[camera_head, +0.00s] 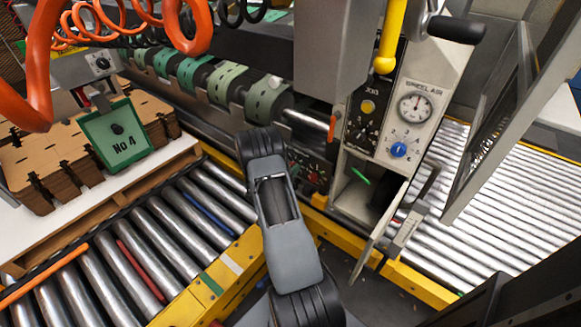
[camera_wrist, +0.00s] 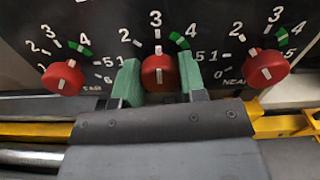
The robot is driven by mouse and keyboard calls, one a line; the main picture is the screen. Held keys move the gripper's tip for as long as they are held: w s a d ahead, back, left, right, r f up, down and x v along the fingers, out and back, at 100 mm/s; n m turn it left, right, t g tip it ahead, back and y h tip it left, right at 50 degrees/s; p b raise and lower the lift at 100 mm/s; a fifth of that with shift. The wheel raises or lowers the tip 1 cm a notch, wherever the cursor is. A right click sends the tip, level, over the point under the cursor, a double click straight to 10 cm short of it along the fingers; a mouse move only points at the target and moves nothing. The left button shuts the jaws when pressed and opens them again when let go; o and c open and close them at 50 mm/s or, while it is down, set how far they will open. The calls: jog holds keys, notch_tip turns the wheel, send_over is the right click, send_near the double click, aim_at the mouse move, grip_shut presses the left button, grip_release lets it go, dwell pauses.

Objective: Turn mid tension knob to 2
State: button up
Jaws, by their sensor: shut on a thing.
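The mid tension knob (camera_wrist: 159,73) is red with a white pointer line, in the middle of the wrist view. Its line points straight up at the 3 on the black dial panel (camera_wrist: 110,20); the 2 is to the upper left and the 4 to the upper right, by a green band. My gripper (camera_wrist: 159,68) has its two green fingers on either side of this knob, shut on it. In the head view my arm covers most of this panel, and a few red knobs (camera_head: 314,177) show to its right. My fingertips are hidden there.
Similar red knobs flank it: the left knob (camera_wrist: 62,78) and the right knob (camera_wrist: 267,68). A yellow rail (camera_wrist: 35,131) runs below the panel. In the head view, a grey control box with a blue knob (camera_head: 399,149) and open door stands at right.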

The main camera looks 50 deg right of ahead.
jog(key=n+p, duration=0.1)
jog(key=n, duration=0.3)
jog(key=shift+n, duration=0.3)
jog(key=n+p, duration=0.1)
jog(key=n, duration=0.3)
jog(key=shift+n, duration=0.3)
jog(key=o, duration=0.9)
jog(key=a, duration=0.4)
jog(key=a+p, duration=0.1)
jog(key=a, duration=0.4)
jog(key=s+a, duration=0.1)
jog(key=a, duration=0.3)
jog(key=shift+s+a+p, duration=0.1)
jog(key=shift+a+p, duration=0.3)
